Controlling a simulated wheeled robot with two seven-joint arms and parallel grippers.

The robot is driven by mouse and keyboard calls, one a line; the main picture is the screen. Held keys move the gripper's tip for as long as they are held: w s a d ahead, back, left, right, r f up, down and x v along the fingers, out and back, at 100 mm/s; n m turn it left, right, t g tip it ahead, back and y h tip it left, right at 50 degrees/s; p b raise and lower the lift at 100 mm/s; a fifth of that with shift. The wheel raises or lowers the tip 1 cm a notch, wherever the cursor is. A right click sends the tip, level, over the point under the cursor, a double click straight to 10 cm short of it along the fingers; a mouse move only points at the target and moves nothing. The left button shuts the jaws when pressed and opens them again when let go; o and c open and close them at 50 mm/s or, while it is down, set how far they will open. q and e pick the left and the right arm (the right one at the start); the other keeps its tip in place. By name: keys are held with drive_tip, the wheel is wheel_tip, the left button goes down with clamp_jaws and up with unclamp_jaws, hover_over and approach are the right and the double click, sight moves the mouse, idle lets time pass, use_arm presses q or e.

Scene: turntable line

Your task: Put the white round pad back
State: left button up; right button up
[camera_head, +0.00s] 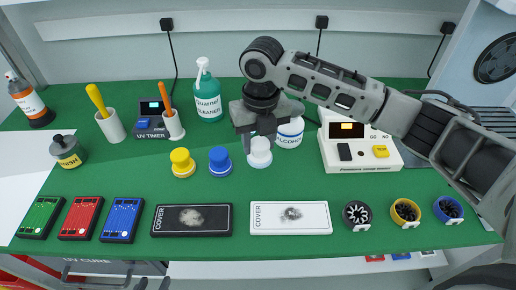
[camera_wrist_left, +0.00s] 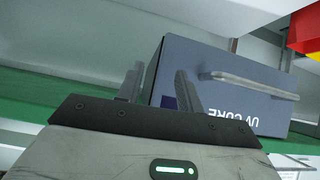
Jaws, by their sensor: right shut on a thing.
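The white round pad (camera_head: 260,158) is at the middle of the green table in the head view, with its rounded top just under my right gripper (camera_head: 254,138). The right gripper is shut on this pad from above, and its jaws hide part of the top. I cannot tell whether the pad touches the table. My left gripper (camera_wrist_left: 160,88) is open and empty in the left wrist view, its two fingers apart in front of the grey UV CURE box (camera_wrist_left: 240,95).
A blue pad (camera_head: 219,160) and a yellow pad (camera_head: 182,161) stand left of the white one. The alcohol jar (camera_head: 290,135) is close on the right. Black (camera_head: 192,231) and white (camera_head: 325,230) cover plates lie in front. Green table between is clear.

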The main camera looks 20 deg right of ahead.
sight(258, 151)
drive_tip(key=shift+w+f, duration=0.3)
drive_tip(key=shift+f, duration=0.3)
wheel_tip(258, 151, down, 2)
drive_tip(key=shift+f+p, duration=0.15)
drive_tip(key=shift+p, duration=0.25)
use_arm(q)
drive_tip(key=shift+s+a+f, duration=0.1)
drive_tip(key=shift+s, duration=0.1)
use_arm(e)
drive_tip(key=shift+f, duration=0.25)
drive_tip(key=o, duration=1.3)
drive_tip(key=shift+f, duration=0.1)
use_arm(q)
drive_tip(key=shift+w+r, duration=0.1)
drive_tip(key=shift+r, duration=0.1)
use_arm(e)
drive_tip(key=shift+r, duration=0.2)
use_arm(q)
drive_tip(key=shift+w+d+f+b, duration=0.1)
drive_tip(key=shift+d+f+b, duration=0.1)
drive_tip(key=shift+b, duration=0.35)
use_arm(e)
wheel_tip(258, 151, up, 12)
drive_tip(key=shift+d, duration=0.1)
